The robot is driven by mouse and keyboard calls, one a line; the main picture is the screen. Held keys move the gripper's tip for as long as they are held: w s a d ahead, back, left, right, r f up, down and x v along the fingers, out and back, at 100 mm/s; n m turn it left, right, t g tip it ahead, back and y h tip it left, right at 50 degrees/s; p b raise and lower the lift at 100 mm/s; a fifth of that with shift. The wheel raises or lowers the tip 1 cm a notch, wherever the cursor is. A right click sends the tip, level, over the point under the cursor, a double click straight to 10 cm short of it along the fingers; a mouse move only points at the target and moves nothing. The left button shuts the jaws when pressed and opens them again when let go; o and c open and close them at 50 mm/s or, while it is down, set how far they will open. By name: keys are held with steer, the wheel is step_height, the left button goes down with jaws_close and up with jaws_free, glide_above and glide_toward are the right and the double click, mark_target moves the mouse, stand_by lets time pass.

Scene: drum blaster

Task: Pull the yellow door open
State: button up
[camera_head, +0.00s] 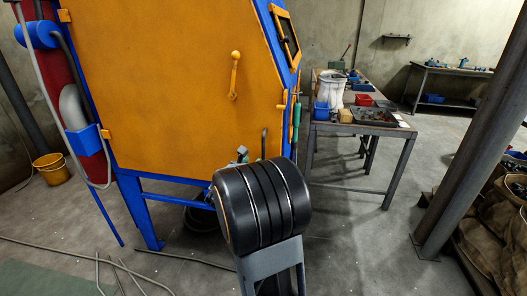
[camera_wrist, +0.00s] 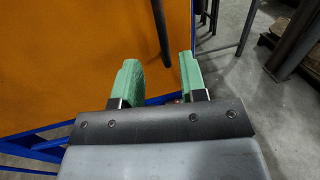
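The yellow door (camera_head: 170,75) is a large orange-yellow panel on a blue-framed cabinet and looks shut. It also fills the left of the wrist view (camera_wrist: 60,60). A yellow lever (camera_head: 234,75) is on its upper right part. A dark upright bar (camera_head: 264,143) stands near the door's lower right edge; a dark bar also hangs down in the wrist view (camera_wrist: 161,30). My gripper (camera_wrist: 159,62) has two green fingers spread apart. The bar's lower end appears between and beyond the fingertips, with no visible contact. In the head view my black wrist hides most of the gripper.
The blue cabinet frame (camera_head: 140,212) has legs and a low crossbar. A workbench (camera_head: 345,128) with a white bucket (camera_head: 331,88) stands to the right. A steel post (camera_head: 470,130) rises farther right. A red cylinder (camera_head: 55,70) is at the left. Floor between bench and post is clear.

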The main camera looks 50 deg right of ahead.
mark_target(263, 149)
steer(key=x, duration=1)
steer(key=shift+d+p, duration=0.1)
steer(key=shift+p, duration=0.2)
steer(key=shift+c, duration=0.3)
jaws_close()
